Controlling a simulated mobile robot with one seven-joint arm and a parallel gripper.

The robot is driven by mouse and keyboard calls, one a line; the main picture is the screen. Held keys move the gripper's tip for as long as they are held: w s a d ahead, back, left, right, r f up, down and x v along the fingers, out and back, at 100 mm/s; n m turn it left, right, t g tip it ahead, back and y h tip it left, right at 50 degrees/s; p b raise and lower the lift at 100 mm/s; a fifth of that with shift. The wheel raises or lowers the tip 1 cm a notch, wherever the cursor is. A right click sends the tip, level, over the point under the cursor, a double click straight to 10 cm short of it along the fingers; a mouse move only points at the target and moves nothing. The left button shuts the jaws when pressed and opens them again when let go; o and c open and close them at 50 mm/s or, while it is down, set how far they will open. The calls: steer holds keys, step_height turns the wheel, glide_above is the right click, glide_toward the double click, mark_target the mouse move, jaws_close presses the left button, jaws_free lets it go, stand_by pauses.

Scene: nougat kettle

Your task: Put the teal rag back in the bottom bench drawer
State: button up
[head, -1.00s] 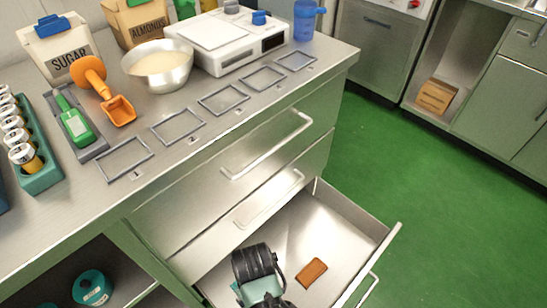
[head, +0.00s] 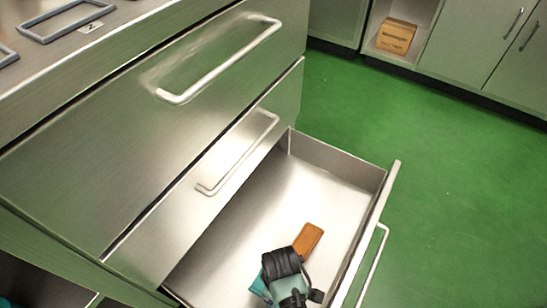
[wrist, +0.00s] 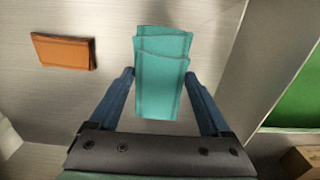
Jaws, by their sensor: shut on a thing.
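The teal rag (wrist: 160,75) is folded and held between the two blue fingers of my gripper (wrist: 160,82) in the wrist view. In the head view, my gripper (head: 283,272) is over the open bottom bench drawer (head: 250,228), and a bit of the teal rag (head: 258,287) shows at its left side. The drawer floor lies behind the rag in the wrist view. I cannot tell whether the rag touches the floor.
An orange-brown folded cloth or block (head: 308,241) lies in the drawer beside my gripper. The drawer front with its handle (head: 372,265) stands to the right. The upper drawers are shut. A cardboard box (head: 395,37) sits in a far cabinet opening.

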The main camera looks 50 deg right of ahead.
step_height(320, 180, down, 10)
steer(key=b, duration=0.6)
steer(key=shift+f+b, duration=0.1)
steer(key=shift+b, duration=0.25)
steer(key=o, duration=1.1)
steer(key=shift+o, duration=0.2)
step_height(320, 180, up, 12)
steer(key=p, duration=0.7)
steer(key=shift+p, duration=0.35)
steer(key=shift+r, duration=0.25)
